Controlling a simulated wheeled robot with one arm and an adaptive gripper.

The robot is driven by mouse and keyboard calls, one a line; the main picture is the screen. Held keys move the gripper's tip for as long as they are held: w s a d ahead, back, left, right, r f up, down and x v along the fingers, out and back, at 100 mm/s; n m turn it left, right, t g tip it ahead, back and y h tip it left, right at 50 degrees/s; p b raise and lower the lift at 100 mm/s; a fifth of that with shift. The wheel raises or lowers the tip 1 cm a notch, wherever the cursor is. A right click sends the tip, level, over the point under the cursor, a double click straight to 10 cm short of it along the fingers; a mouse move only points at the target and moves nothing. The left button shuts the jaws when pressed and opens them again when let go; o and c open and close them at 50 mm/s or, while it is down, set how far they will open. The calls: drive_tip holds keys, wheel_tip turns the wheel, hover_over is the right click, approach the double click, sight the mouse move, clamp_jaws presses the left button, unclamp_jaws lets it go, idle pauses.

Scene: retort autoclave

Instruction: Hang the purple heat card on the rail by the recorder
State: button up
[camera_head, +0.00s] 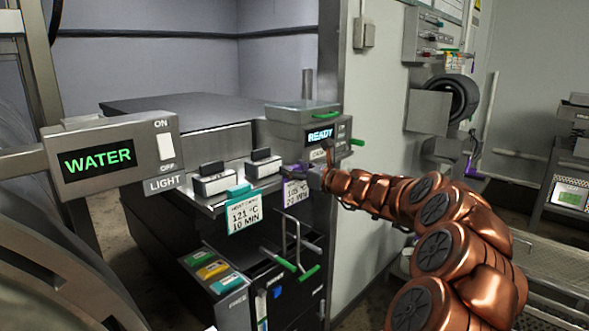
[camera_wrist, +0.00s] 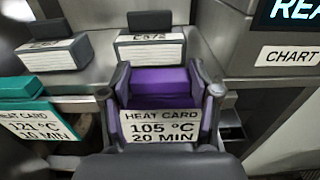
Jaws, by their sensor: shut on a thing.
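The purple heat card (camera_wrist: 160,84), with a white label reading 105 °C, 20 MIN, sits between the two fingers of my gripper (camera_wrist: 160,98) in the wrist view. In the head view its label (camera_head: 296,193) hangs at the front edge of the grey bench, and my gripper (camera_head: 312,178) is shut on its purple top. I cannot tell whether the card still touches the bench. A teal heat card (camera_head: 242,212), reading 121 °C, 10 MIN, hangs to its left. I cannot make out which part is the recorder's rail.
Two white blocks with black tops (camera_head: 214,180) stand on the bench behind the cards. A grey box with a READY display (camera_head: 322,135) stands at right, with a CHART label (camera_wrist: 290,55). Green-tipped handles (camera_head: 298,265) stick out below. Boxes and a dark round part (camera_head: 458,97) are on the wall.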

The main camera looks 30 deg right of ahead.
drive_tip(key=shift+f, duration=0.1)
drive_tip(key=o, duration=1.2)
drive_tip(key=v, duration=1.2)
